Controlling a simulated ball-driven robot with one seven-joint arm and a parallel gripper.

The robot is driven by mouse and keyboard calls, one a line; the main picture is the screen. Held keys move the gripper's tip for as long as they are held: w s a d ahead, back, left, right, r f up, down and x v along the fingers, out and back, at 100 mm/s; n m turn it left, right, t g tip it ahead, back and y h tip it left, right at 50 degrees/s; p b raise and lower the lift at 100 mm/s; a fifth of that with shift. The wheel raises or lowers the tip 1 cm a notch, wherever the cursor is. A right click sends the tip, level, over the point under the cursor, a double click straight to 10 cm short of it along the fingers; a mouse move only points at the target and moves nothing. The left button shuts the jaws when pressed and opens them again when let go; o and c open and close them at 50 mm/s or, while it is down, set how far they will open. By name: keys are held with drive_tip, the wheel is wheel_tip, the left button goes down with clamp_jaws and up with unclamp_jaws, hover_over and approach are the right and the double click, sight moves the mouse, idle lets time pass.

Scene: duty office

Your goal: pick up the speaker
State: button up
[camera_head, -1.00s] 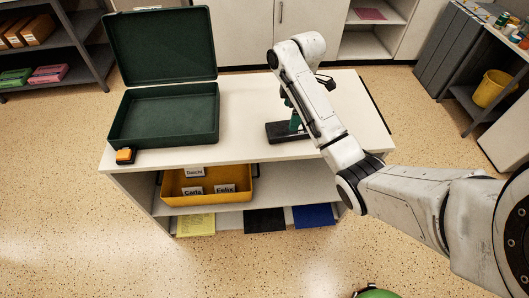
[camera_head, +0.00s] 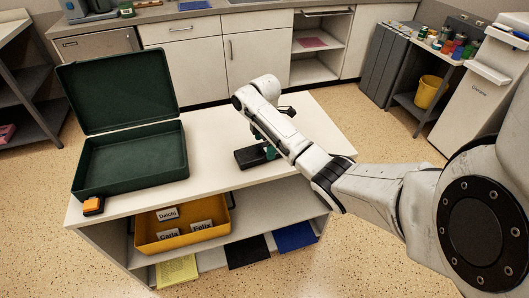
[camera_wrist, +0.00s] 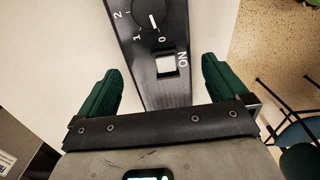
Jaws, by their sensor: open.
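A long black device (camera_head: 246,158) lies on the white table top, partly hidden by my arm in the head view. In the wrist view the black device (camera_wrist: 150,45) shows a dial marked 0, 1, 2 and a white switch marked ON. I take it for the speaker, but no speaker grille is visible. My gripper (camera_wrist: 160,70) is open, with one green finger on each side of the device and light gaps between. I cannot tell how far the fingertips are above the table. In the head view my gripper (camera_head: 268,150) is mostly hidden behind my wrist.
A yellow bin (camera_head: 183,236) with name cards sits on the shelf below. The table is clear between case and device.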

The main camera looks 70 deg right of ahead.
drive_tip(key=shift+d+f, duration=0.1)
drive_tip(key=shift+f, duration=1.25)
drive_tip(key=shift+c, duration=0.3)
drive_tip(key=c, duration=1.3)
drive_tip(key=shift+r, duration=0.25)
